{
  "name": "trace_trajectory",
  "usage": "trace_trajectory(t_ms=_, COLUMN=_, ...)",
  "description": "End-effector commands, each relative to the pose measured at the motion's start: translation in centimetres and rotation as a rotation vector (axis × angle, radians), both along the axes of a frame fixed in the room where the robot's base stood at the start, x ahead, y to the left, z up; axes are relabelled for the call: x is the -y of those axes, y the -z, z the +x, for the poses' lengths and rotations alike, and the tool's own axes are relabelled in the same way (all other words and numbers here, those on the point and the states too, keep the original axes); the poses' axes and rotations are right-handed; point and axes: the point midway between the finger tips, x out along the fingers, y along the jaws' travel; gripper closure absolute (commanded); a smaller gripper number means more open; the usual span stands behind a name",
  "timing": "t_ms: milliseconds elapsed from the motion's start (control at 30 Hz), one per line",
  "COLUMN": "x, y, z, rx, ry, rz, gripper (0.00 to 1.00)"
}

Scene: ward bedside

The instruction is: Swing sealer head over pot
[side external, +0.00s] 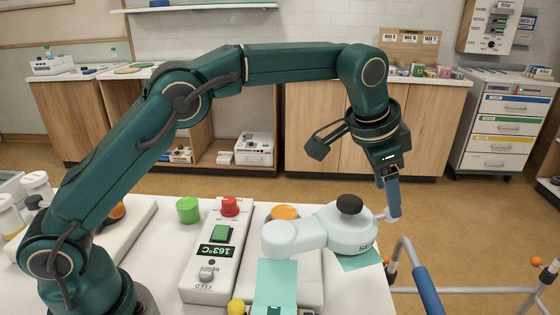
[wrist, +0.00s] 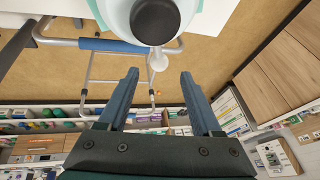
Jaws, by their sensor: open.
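The pale sealer head (side external: 345,232), a rounded arm with a black knob (side external: 349,204) on top, reaches left over a white base at the table's right side. A short white handle (side external: 381,216) sticks out at its right end. My gripper (side external: 393,208) points down beside that handle, its fingers apart. In the wrist view the black knob (wrist: 155,20) is at the top, and the handle (wrist: 158,62) lies close to the gap between my open fingers (wrist: 158,76). I see no hold on it. I cannot tell which thing is the pot; an orange disc (side external: 284,212) shows behind the head.
A control box (side external: 213,265) reading 163°C, with green and red buttons, stands left of the head. A green cylinder (side external: 188,210) and a yellow ball (side external: 236,307) are near it. A walker frame with a blue grip (side external: 427,292) stands close at the table's right edge.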

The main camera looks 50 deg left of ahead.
Motion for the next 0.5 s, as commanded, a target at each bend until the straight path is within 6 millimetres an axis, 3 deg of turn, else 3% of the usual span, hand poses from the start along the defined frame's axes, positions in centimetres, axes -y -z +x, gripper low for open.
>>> trace_trajectory(t_ms=300, x=0.4, y=3.5, z=1.4, rx=-0.004, ry=0.003, rz=0.001, gripper=0.34)
trace_trajectory(t_ms=500, x=0.5, y=4.5, z=1.9, rx=-0.001, ry=0.003, rz=0.000, gripper=0.34)
